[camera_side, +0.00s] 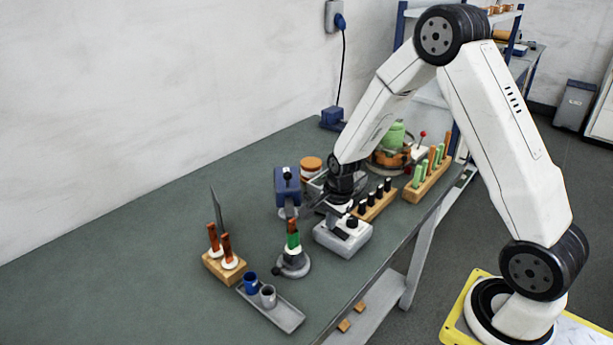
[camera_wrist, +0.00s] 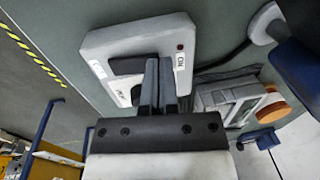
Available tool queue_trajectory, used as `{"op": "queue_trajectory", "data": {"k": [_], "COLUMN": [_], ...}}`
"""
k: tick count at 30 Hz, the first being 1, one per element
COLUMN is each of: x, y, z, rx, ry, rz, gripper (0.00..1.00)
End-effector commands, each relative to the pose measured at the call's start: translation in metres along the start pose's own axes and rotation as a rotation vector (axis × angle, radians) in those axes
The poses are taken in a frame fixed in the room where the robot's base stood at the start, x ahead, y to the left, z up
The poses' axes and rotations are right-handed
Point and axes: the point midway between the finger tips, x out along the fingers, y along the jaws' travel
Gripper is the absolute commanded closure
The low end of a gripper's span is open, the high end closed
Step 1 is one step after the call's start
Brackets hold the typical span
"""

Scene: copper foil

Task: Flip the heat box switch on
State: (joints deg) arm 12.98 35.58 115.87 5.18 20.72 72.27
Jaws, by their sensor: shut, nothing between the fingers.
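The heat box is a small white box (camera_side: 343,238) near the table's right edge, with a dark knob-like part on top in the side view. In the wrist view the white box (camera_wrist: 105,42) fills the upper middle, with an ON label and red dot at its right side and a dark switch part (camera_wrist: 127,65) on its face. My gripper (camera_wrist: 163,62) is shut and empty, its fingers over the box face beside the dark part, covering some of it. Contact cannot be told.
A blue device (camera_side: 287,187) stands left of my gripper. A wooden rack of dark vials (camera_side: 376,203) is close at right. The table's left side is clear.

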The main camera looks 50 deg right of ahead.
Motion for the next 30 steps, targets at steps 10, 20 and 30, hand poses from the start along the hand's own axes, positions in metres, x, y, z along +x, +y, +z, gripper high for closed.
{"op": "queue_trajectory", "data": {"k": [10, 20, 30], "x": [0.0037, 0.0054, -0.0033], "y": [-0.0009, -0.0012, -0.0026], "z": [0.0004, 0.0004, 0.0003], "rx": [-0.002, 0.0, 0.0], "ry": [-0.002, -0.003, -0.003], "rz": [0.033, 0.057, 0.057], "gripper": [1.0, 1.0, 1.0]}}
